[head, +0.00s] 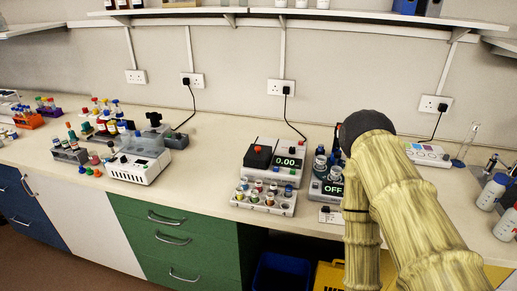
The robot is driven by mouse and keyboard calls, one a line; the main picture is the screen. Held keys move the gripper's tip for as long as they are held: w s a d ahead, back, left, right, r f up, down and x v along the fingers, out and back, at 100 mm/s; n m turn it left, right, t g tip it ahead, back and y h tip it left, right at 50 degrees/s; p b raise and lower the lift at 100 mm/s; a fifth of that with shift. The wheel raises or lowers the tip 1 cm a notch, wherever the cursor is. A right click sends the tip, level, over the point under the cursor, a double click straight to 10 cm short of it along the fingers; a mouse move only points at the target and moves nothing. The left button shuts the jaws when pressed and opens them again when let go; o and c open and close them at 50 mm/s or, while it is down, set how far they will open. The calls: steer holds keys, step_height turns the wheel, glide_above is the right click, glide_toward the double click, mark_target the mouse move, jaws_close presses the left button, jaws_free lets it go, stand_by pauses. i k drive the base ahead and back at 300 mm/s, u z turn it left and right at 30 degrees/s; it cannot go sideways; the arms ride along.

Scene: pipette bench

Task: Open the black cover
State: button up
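The black cover (258,157) is a small dark box-like lid on the left part of a white bench device (281,178). It looks shut. A red knob or button (257,149) shows on its top. The device has a display reading "0.00" (287,162) to the right of the cover. My arm, with a bamboo-like surface, rises at the right of the head view, bends at a dark joint and drops down at the right of the device. It is apart from the cover. My gripper cannot be made out in this view.
A rack of vials (263,203) stands in front of the device. A second device reading "OFF" (331,189) is close on its right, partly behind my arm. A white device (139,167) is farther left. The counter between is clear. A shelf (300,13) runs above.

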mark_target(254, 151)
steer(key=u, duration=0.4)
steer(key=k, duration=0.55)
steer(key=u, duration=1.05)
steer(key=i, duration=0.7)
steer(key=z, duration=0.7)
steer(key=i, duration=0.55)
steer(key=z, duration=0.65)
